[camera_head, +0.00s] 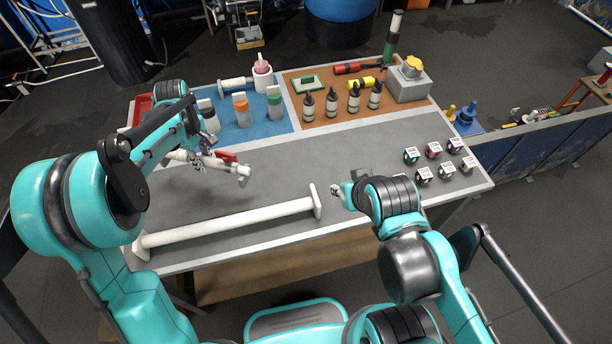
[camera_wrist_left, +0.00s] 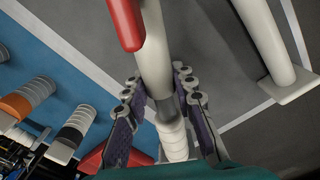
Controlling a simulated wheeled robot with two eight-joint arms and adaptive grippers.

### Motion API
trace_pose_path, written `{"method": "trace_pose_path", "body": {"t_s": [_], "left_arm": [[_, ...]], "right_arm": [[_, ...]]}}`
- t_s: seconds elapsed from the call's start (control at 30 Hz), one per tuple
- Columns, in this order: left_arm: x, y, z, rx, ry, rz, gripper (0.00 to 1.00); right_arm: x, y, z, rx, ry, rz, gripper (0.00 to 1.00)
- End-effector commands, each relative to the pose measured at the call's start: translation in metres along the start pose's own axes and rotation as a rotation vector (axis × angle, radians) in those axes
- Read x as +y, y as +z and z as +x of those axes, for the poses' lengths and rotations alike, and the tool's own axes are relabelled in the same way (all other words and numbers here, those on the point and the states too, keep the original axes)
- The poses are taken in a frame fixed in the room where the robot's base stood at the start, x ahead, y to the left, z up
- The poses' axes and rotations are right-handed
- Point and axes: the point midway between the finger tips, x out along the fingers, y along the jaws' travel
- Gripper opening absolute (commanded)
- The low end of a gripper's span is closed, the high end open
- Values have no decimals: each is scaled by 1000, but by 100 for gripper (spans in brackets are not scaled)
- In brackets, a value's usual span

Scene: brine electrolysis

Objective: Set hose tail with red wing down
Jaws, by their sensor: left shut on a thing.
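The hose tail (camera_head: 215,163) is a white tube with a red wing (camera_head: 227,156) on its side. My left gripper (camera_head: 196,158) is shut on it near its left end, over the left part of the grey table area. In the left wrist view the tube (camera_wrist_left: 151,60) runs between the two fingers of the gripper (camera_wrist_left: 160,105), with the red wing (camera_wrist_left: 125,22) beyond them. The tube appears held above the surface. My right gripper (camera_head: 339,190) is near the table's middle, right of the long white pipe's end; its fingers are too small to read.
A long white pipe (camera_head: 230,224) with end flanges lies along the front edge. A blue mat (camera_head: 225,118) and a brown mat (camera_head: 323,112) with bottles and tools lie at the back. Several small labelled jars (camera_head: 433,150) stand at the right. The grey middle is clear.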

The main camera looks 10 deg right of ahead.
Motion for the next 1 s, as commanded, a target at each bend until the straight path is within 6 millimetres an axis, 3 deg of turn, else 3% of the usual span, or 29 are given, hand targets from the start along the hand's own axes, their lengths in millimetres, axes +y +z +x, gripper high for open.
{"method": "trace_pose_path", "body": {"t_s": [0.1,0.23,0.53,0.67,1.0], "left_arm": [[22,-10,-6,0,0,-252,0],[37,-17,-7,0,0,-445,0],[43,-20,-6,0,0,-548,0],[36,-29,1,0,0,-549,0],[-11,-90,49,0,0,-550,0]], "right_arm": [[0,-6,-9,0,0,0,32],[0,-9,-13,0,0,0,32],[0,-9,-13,0,0,0,32],[0,-8,-11,0,0,0,32],[0,3,4,0,0,0,32]]}}
